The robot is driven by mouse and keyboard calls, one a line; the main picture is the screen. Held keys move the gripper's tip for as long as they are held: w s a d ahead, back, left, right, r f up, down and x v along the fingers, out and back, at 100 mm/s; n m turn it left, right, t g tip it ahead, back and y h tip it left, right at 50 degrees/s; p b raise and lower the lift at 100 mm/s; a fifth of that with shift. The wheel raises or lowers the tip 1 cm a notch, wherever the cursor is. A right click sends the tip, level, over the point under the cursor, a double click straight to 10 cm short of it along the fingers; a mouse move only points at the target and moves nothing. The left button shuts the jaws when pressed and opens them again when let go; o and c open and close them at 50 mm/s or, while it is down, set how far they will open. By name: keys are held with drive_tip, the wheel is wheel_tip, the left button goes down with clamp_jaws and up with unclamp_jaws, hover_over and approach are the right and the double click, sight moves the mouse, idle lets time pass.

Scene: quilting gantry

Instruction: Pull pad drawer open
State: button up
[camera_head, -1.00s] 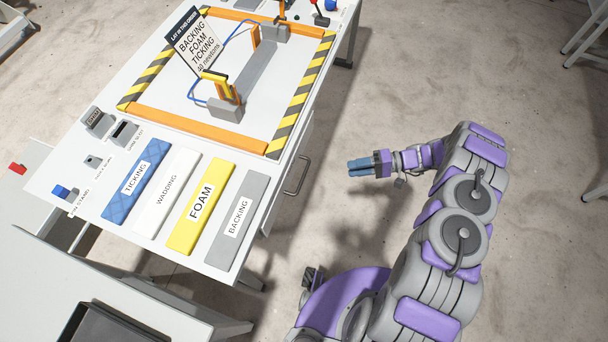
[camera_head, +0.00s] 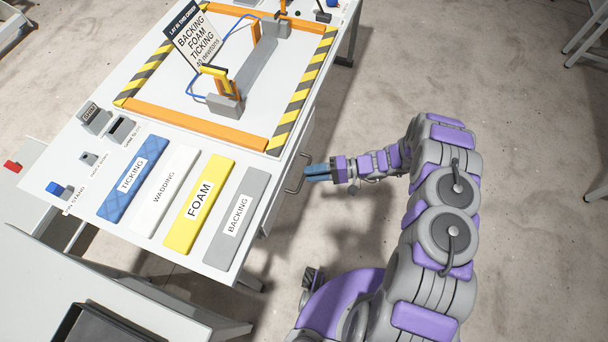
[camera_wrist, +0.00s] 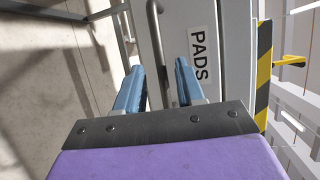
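The pad drawer (camera_wrist: 222,75), a light panel labelled PADS, is on the right side of the table. Its grey bar handle (camera_head: 296,178) stands out from the front; the handle also shows in the wrist view (camera_wrist: 156,40). I see no gap showing the drawer pulled out. My gripper (camera_head: 318,172) is just right of the handle in the head view. In the wrist view my gripper (camera_wrist: 158,82) has its two blue fingers apart, with the handle bar running between them. I cannot tell whether either finger touches the bar.
On the white table (camera_head: 90,135) lie ticking (camera_head: 132,188), wadding (camera_head: 165,190), foam (camera_head: 198,205) and backing (camera_head: 238,218) pads. A striped frame (camera_head: 305,90) and an instruction sign (camera_head: 190,38) stand behind. The floor (camera_head: 400,60) right of the table is clear.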

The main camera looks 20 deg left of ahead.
drive_tip(key=shift+x, duration=1.6)
drive_tip(key=shift+c, duration=0.5)
clamp_jaws()
